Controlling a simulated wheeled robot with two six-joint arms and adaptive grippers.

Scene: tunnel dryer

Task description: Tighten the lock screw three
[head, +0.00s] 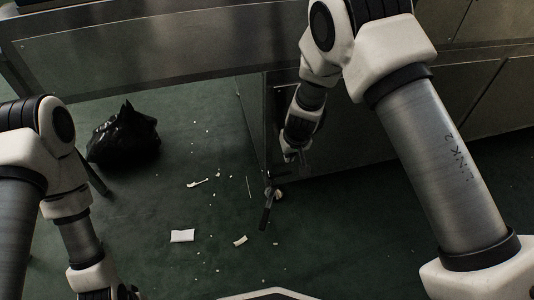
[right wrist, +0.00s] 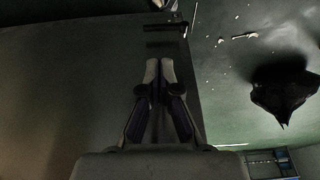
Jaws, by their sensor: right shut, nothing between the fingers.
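My right gripper (head: 292,157) is beside the lower corner of the metal cabinet. In the right wrist view its fingers (right wrist: 158,66) are together with nothing between them. A dark bar-like handle (head: 266,210) with a small pale round part (head: 278,193) shows just below the gripper; I cannot tell whether it is lock screw three. In the right wrist view a dark bar (right wrist: 165,28) lies beyond the fingertips, apart from them. My left arm is at the lower left; its gripper (head: 122,293) is mostly cut off by the frame edge.
The metal cabinet (head: 340,145) stands behind and right of the gripper. A black bag (head: 124,137) lies on the green floor. White scraps, including a flat piece (head: 182,236) and a smaller one (head: 240,240), are scattered about. The floor at lower centre is mostly clear.

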